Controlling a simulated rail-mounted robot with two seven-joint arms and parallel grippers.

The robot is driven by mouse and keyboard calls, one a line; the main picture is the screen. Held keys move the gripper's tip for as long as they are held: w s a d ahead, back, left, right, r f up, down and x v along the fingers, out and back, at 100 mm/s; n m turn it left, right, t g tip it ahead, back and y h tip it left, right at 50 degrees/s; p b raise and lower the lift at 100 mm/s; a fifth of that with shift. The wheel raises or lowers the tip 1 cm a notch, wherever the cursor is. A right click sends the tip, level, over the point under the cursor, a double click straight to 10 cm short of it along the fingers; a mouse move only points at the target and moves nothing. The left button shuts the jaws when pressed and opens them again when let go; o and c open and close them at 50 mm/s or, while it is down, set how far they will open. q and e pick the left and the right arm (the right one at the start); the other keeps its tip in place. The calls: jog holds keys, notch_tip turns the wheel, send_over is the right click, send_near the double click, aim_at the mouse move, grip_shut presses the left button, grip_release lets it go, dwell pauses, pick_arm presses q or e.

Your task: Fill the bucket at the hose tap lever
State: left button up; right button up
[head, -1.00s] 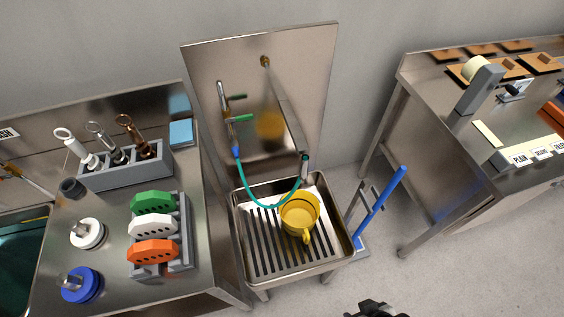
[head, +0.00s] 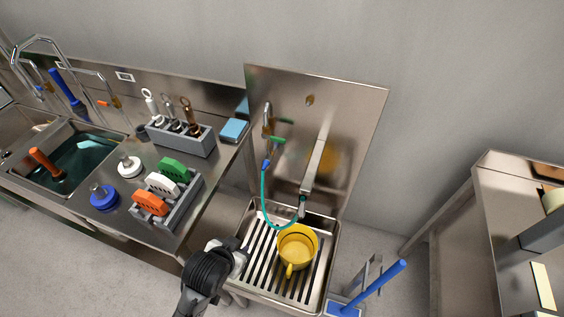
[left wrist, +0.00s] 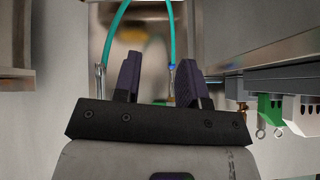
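The yellow bucket (head: 297,247) stands upright on the slatted grate of the sink basin, its handle toward the front. The teal hose (head: 264,195) hangs from the wall tap (head: 267,125), which has a green lever (head: 278,140) and a blue connector. The hose loops down to the front of a grey spout (head: 303,200) above the bucket's back edge. No water is visible. My left gripper (head: 240,254) is left of the basin, apart from the bucket. In the left wrist view its two fingers (left wrist: 157,82) are apart and empty, with the hose (left wrist: 113,45) beyond. My right gripper is out of view.
A steel counter (head: 222,190) on the left holds a utensil block (head: 190,142), a rack of coloured scrapers (head: 180,208) and knobbed discs. A blue-handled tool (head: 375,285) stands right of the basin.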

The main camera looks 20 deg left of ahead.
pick_arm(q)
jog(key=w+r+m+t+y+p, duration=0.1)
jog(key=w+r+m+t, duration=0.15)
jog(key=w, duration=0.55)
jog(key=w+r+m+t+p, duration=0.15)
jog(key=w+r, duration=0.25)
jog(key=w, duration=0.5)
jog(key=m+t, duration=0.6)
jog(key=m, duration=0.6)
send_near(285, 143)
jog(key=shift+h, duration=0.6)
jog(key=w+b, duration=0.2)
jog(key=w, duration=0.1)
jog(key=w+b, duration=0.2)
jog(key=w, duration=0.1)
jog(key=w+b, duration=0.2)
jog(key=shift+w+a+b, duration=0.3)
jog(key=shift+w+b, duration=0.05)
jog(key=shift+w, duration=0.15)
jog(key=shift+w, duration=0.2)
jog(key=shift+c, duration=0.2)
